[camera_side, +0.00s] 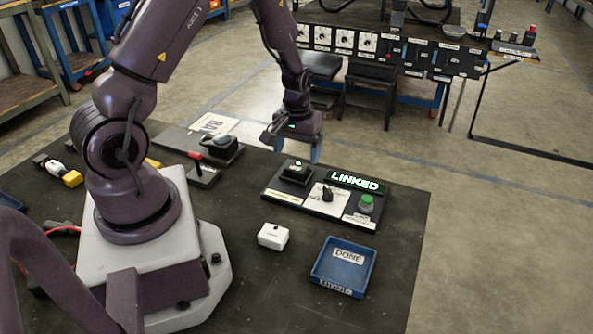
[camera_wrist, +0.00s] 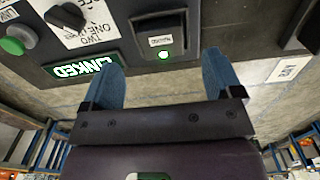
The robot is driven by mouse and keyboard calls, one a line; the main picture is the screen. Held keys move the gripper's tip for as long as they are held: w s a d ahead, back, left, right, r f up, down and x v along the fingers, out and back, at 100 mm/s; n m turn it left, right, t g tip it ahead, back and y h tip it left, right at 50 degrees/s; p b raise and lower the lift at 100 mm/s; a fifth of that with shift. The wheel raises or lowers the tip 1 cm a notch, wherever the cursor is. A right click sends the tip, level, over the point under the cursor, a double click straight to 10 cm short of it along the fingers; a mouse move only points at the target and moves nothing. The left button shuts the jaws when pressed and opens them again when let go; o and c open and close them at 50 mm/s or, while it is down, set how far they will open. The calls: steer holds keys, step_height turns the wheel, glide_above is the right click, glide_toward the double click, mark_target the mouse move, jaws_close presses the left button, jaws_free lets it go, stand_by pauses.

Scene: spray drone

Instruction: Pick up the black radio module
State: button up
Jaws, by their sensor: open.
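The black radio module (camera_side: 296,172) is a small black box seated at the left end of a dark control panel (camera_side: 270,190). It has a lit green light and a small label. In the wrist view the module (camera_wrist: 160,30) shows at the top centre, its green light facing me. My gripper (camera_side: 297,150) points down, its two blue fingers apart and empty, above and near the module. In the wrist view the gripper (camera_wrist: 158,58) has a finger to each side of the module's picture position; neither is seen touching it.
The panel also has a green LINKED sign (camera_side: 356,182), a black selector knob (camera_side: 328,193) and a green button (camera_side: 365,204). A blue DONE tray (camera_side: 315,280) and a white box (camera_side: 273,237) sit in front. Another black device (camera_side: 222,147) and a red-handled lever (camera_side: 200,168) stand left.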

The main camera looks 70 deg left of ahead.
mark_target(296, 166)
step_height(296, 166, down, 5)
steer(key=shift+a, duration=0.15)
steer(key=c, duration=1.1)
steer(key=shift+r, duration=0.1)
